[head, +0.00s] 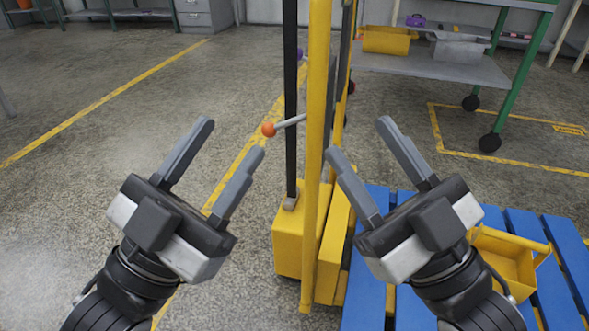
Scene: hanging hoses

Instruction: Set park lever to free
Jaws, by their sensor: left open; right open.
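The lever is a short grey rod (291,121) with an orange ball knob (268,129) at its left end. It sticks out to the left from a yellow upright post (318,90) of a yellow wheeled frame. The rod tilts slightly, with the knob end lower. My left gripper (234,138) is open and empty, just left of and below the knob, apart from it in the picture. My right gripper (358,139) is open and empty, right of the post. The far end of the rod is hidden behind the post.
A blue slatted pallet (562,245) lies at the lower right with a yellow bin (505,262) on it. A green-legged cart (520,75) with a yellow bin stands behind. A dark upright bar (290,60) stands beside the post. The floor at left is clear.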

